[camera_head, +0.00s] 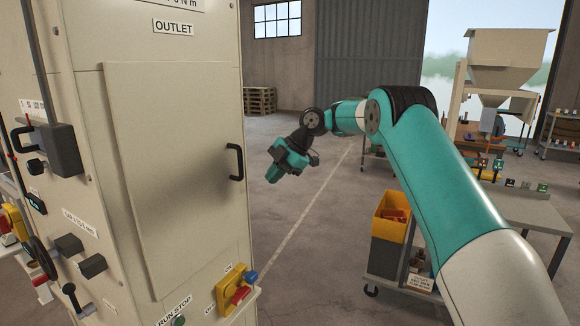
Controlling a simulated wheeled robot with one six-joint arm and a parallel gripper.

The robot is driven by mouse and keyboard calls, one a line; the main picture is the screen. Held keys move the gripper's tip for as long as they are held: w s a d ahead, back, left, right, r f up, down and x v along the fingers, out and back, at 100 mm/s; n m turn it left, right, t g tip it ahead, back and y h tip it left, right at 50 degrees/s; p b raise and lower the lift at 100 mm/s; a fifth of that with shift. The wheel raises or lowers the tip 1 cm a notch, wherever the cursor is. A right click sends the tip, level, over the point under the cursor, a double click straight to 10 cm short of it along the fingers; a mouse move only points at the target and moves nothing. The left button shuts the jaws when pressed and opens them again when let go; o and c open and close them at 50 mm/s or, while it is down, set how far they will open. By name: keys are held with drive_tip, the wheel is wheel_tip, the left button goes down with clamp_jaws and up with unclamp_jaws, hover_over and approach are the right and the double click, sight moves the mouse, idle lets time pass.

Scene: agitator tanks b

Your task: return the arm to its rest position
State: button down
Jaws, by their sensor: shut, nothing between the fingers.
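My arm comes in from the lower right, rises to a bend at the upper middle right, then reaches left and back. My gripper (272,174) hangs at its end, pointing down and to the left. It looks small from here, and its fingers are shut with nothing held. It is in open air, to the right of the cream cabinet (170,160), and appears clear of the door handle (235,162). Nothing touches it that I can see.
The cabinet fills the left side, with levers, knobs and a red-and-yellow switch (238,288). At right stand a grey cart (393,262) with a yellow bin (391,217), a workbench and a hopper (500,60). Pallets (259,101) lie at the back. The middle floor is clear.

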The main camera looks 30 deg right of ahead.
drive_tip(key=p+v, duration=0.2)
drive_tip(key=v, duration=0.5)
drive_tip(key=shift+w+r, duration=0.2)
drive_tip(key=shift+r, duration=0.05)
drive_tip(key=s+a+r+m+g, duration=0.1)
drive_tip(key=s+a+r+m, duration=0.25)
drive_tip(key=s+a, duration=0.55)
drive_tip(key=s+a+r+m+g, duration=0.15)
drive_tip(key=s+a+m, duration=0.25)
drive_tip(key=s+a, duration=0.55)
drive_tip(key=s+a+f+m+h, duration=0.1)
drive_tip(key=s+a+f+m, duration=0.1)
drive_tip(key=s, duration=0.9)
drive_tip(key=s+a+f+m+h, duration=0.1)
drive_tip(key=s+f+m, duration=0.3)
drive_tip(key=s, duration=0.7)
drive_tip(key=shift+s+a+f+m+g, duration=0.25)
drive_tip(key=shift+a+f+m+g, duration=0.2)
drive_tip(key=shift+a, duration=0.15)
